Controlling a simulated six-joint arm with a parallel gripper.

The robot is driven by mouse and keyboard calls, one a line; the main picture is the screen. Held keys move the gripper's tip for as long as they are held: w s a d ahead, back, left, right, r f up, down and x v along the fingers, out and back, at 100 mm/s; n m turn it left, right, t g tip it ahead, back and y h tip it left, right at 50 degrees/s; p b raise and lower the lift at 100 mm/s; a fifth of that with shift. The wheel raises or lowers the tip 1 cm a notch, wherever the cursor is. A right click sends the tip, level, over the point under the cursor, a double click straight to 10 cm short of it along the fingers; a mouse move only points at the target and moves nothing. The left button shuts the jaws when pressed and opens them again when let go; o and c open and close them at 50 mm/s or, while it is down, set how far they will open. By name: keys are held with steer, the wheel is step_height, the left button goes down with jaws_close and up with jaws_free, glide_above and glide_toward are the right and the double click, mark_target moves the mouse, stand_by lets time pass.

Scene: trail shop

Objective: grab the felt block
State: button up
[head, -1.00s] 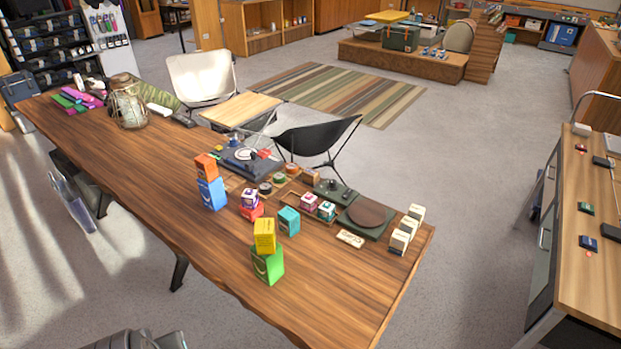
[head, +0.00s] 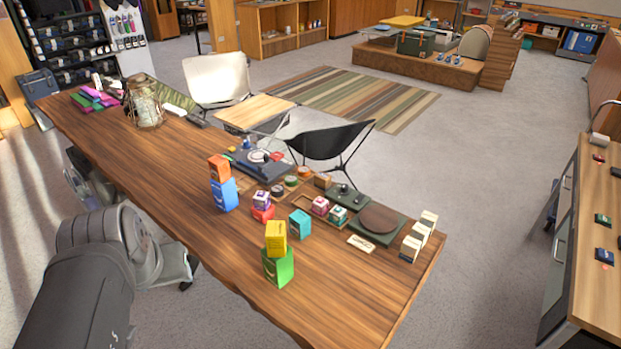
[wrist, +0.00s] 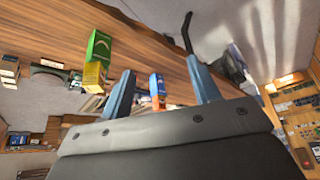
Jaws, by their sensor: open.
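I cannot tell for certain which thing is the felt block. A small brown block (head: 323,181) stands by the dark green base at the right part of the wooden table (head: 330,300) and is the likeliest match. My gripper (wrist: 162,68) shows in the wrist view with its two blue-grey fingers apart and nothing held. Beyond the gap between them, the blue box (wrist: 156,84) and the orange box (wrist: 157,103) appear upside down, apart from the fingers. In the head view my arm is at the lower left, and the fingers cannot be made out.
A yellow box (head: 276,238) sits on a green box (head: 278,268) near the table's front edge. A teal box (head: 300,223), a turntable (head: 262,160), a brown disc (head: 380,218) and several cream boxes (head: 410,248) stand nearby. The table's front right is bare.

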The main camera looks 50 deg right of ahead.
steer(key=w+d+r+m+g, duration=0.1)
steer(key=w+d+r+m, duration=0.15)
steer(key=w+d, duration=0.35)
steer(key=w+d+r+m, duration=0.1)
steer(key=w+d+r, duration=0.25)
steer(key=d, duration=0.35)
steer(key=m+g+h, duration=0.2)
steer(key=m+g, duration=0.1)
steer(key=m, duration=0.5)
glide_above(319, 180)
steer(key=a, duration=0.5)
step_height(319, 180, down, 16)
steer(key=x, duration=1.2)
steer(key=shift+s+a+f, duration=0.1)
steer(key=shift+s+a, duration=0.2)
steer(key=shift+a, duration=0.1)
steer(key=x, duration=0.3)
steer(key=shift+a+f, duration=0.25)
steer(key=shift+f, duration=0.25)
steer(key=shift+x, duration=0.85)
steer(key=shift+s, duration=0.1)
steer(key=shift+c, duration=0.3)
